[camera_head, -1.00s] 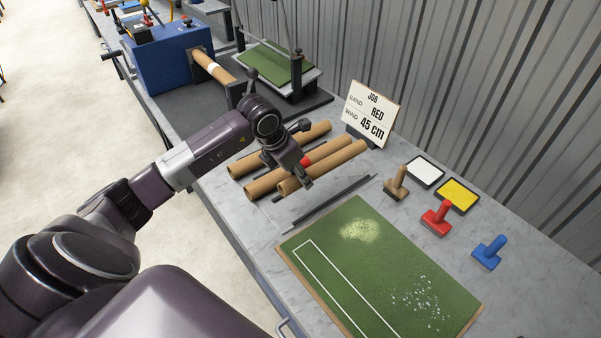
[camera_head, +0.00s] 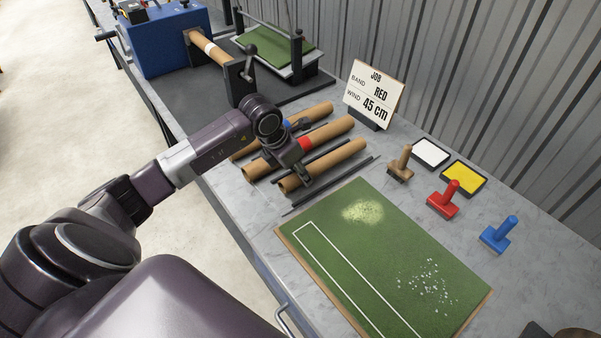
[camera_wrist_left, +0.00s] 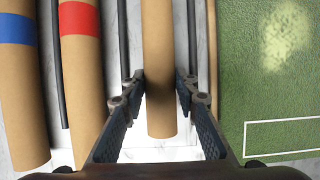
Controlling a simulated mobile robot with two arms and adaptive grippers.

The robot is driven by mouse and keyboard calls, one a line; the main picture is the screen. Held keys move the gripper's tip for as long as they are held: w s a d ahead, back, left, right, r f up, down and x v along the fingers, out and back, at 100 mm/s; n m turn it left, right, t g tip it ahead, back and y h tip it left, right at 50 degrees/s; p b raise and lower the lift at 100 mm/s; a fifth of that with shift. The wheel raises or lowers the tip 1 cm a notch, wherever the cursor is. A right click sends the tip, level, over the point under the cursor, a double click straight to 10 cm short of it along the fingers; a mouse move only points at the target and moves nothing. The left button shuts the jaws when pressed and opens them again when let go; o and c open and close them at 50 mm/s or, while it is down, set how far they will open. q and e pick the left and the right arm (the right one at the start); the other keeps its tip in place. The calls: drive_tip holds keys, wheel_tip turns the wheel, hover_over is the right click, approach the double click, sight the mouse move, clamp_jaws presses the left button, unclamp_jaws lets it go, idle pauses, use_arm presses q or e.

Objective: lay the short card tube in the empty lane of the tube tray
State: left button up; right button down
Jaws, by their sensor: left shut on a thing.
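The short plain card tube (camera_head: 340,157) is in my left gripper (camera_head: 302,172). In the left wrist view the two fingers of my left gripper (camera_wrist_left: 158,85) stand on either side of the tube (camera_wrist_left: 158,40), shut on it near its near end. The tube lies along the lane nearest the green turf, roughly parallel to the dark rails of the tube tray (camera_wrist_left: 192,35). I cannot tell whether it touches the tray floor. A red-banded tube (camera_head: 325,135) and a blue-banded tube (camera_head: 312,114) lie in the other lanes. My right gripper is not in view.
A green turf sheet (camera_head: 390,260) with a white outline lies just in front of the tray. Stamps (camera_head: 445,200) and ink pads (camera_head: 464,177) stand to the right. A job sign (camera_head: 373,95) stands behind. A blue machine (camera_head: 165,40) stands at the far left.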

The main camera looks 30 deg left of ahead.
use_arm(q)
drive_tip(key=o, duration=1.3)
drive_tip(key=shift+c, duration=0.2)
drive_tip(key=v, duration=1.2)
